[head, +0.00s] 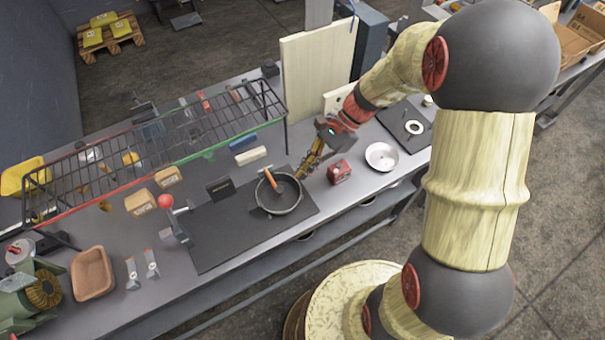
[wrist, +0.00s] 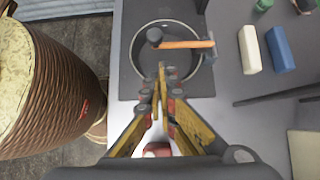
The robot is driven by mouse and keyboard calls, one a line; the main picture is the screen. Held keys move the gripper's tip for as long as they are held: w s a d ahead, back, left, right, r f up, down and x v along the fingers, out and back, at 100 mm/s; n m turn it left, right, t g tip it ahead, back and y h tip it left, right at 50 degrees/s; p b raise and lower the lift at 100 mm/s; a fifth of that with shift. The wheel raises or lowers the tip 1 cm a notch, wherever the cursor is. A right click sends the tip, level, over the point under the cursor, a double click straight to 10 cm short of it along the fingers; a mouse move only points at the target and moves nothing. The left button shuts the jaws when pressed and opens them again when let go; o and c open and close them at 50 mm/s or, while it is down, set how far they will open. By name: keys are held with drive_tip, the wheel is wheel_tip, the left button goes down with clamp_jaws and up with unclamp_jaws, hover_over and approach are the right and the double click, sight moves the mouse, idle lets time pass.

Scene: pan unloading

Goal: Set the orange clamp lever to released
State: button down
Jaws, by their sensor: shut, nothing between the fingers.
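The orange clamp lever (head: 272,181) reaches over the dark round pan (head: 297,207) on a black mat. In the wrist view the lever (wrist: 185,44) lies across the pan (wrist: 139,72). Its black knob (wrist: 154,37) is over the pan's interior and its grey bracket (wrist: 209,55) is at the right rim. My gripper (head: 302,176) is at the right side of the pan in the head view. In the wrist view my gripper (wrist: 166,70) has its fingertips together over the pan, apart from the lever in the picture. It is shut and empty.
A red box (head: 339,172) and a white bowl (head: 381,156) stand right of my gripper. A wire rack (head: 165,135) stands at the back left. A red-knobbed lever (head: 166,201) is left of the mat. White (wrist: 248,50) and blue (wrist: 280,50) blocks lie behind the pan.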

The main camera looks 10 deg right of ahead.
sight(273, 181)
drive_tip(key=b+x, duration=0.1)
drive_tip(key=x, duration=0.7)
drive_tip(key=shift+b, duration=0.4)
drive_tip(key=shift+r, duration=0.1)
